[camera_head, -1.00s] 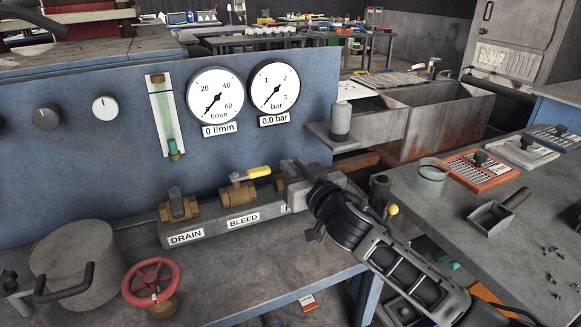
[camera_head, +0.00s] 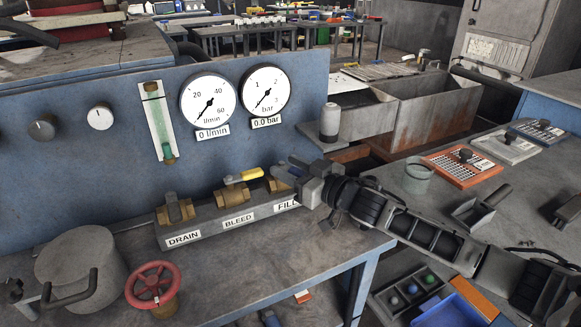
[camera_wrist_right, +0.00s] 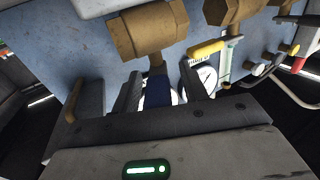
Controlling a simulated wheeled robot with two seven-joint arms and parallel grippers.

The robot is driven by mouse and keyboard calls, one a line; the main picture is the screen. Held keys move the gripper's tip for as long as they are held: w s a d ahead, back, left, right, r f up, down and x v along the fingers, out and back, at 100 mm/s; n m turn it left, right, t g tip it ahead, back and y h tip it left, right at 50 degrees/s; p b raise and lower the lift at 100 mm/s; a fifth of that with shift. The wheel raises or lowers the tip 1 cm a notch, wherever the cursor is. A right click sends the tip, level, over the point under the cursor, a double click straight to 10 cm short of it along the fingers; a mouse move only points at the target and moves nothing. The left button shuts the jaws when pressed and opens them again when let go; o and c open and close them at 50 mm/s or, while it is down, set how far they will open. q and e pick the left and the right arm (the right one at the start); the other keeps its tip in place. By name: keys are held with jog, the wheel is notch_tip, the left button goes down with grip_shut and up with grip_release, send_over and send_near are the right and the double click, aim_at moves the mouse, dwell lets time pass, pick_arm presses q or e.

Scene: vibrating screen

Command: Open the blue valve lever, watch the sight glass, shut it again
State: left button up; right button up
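The FILL valve (camera_head: 279,184) is the rightmost of three brass valves on the manifold, and its body also shows in the wrist view (camera_wrist_right: 152,32). My right gripper (camera_head: 303,172) is at this valve; its fingers (camera_wrist_right: 160,92) look open in the wrist view. The blue lever (camera_wrist_right: 157,91) stands between them, close to the left finger, with a gap on the right. The lever is mostly hidden in the head view. The sight glass (camera_head: 158,118) is an upright greenish tube with a green float at its bottom. My left gripper is out of view.
The BLEED valve's yellow lever (camera_head: 244,176) lies just left of my gripper. Gauges read 0 l/min (camera_head: 208,101) and 0.0 bar (camera_head: 266,91). A red handwheel (camera_head: 153,284) and grey pot (camera_head: 80,268) stand front left. The bench front (camera_head: 255,270) is clear.

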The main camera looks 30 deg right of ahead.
jog(key=shift+s, duration=0.1)
jog(key=v, duration=1.5)
jog(key=shift+s+d, duration=0.2)
jog(key=shift+s, duration=0.15)
